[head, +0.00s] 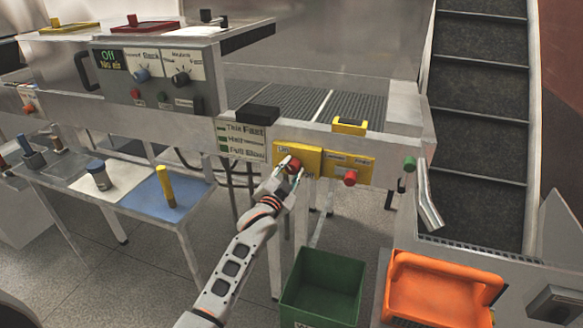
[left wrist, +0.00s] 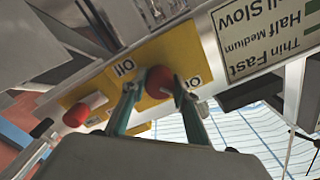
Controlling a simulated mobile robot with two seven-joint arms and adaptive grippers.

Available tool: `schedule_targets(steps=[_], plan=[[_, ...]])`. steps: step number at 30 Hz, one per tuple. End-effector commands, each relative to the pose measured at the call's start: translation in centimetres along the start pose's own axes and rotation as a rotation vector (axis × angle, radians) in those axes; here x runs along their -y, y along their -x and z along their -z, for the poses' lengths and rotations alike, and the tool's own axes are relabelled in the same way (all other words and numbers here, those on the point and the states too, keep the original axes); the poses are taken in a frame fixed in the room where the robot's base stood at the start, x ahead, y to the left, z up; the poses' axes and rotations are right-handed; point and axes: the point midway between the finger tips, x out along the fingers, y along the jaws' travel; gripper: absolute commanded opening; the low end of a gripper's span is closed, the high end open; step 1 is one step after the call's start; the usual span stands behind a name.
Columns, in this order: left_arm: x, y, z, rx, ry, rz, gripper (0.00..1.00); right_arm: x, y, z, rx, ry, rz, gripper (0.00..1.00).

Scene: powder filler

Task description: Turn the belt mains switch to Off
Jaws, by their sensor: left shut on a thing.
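The belt mains switch is a red knob (left wrist: 160,82) on a yellow plate (head: 312,161) on the front rail of the conveyor. In the left wrist view the plate (left wrist: 178,48) carries an "Off" label on one side of the knob and another label on the other side, which I cannot read for sure. My left gripper (head: 292,167) reaches the plate from below. Its two fingers (left wrist: 155,98) are closed on the knob's sides. The knob's pointing direction cannot be told. My right gripper is out of view.
A second yellow plate with a red button (head: 349,178) sits just right of the switch. A speed label (head: 242,139) is to its left. A green bin (head: 322,285) and an orange crate (head: 437,289) stand below. A side table (head: 120,184) is at left.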

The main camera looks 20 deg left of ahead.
Motion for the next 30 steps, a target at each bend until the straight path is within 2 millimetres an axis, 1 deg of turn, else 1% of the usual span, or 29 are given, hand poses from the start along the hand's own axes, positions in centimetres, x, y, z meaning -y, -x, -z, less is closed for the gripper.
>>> schedule_targets(steps=[3, 9, 25, 26, 27, 30], plan=[[-0.07, 0.02, -0.05, 0.001, 0.055, -0.001, 0.07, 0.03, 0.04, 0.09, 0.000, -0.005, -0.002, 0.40], [-0.07, 0.02, -0.06, 0.001, 0.111, -0.001, 0.07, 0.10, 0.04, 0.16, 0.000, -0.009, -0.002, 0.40], [-0.06, 0.02, -0.05, 0.001, 0.131, -0.001, 0.07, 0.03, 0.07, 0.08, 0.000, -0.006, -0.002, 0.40], [-0.06, 0.02, -0.06, 0.001, 0.131, -0.001, 0.37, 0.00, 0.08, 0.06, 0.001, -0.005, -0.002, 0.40], [-0.06, 0.02, -0.06, 0.001, 0.130, -0.001, 0.45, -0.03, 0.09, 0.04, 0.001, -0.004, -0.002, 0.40], [-0.05, 0.01, -0.04, 0.001, 0.130, -0.001, 0.45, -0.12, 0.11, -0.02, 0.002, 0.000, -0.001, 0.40]])
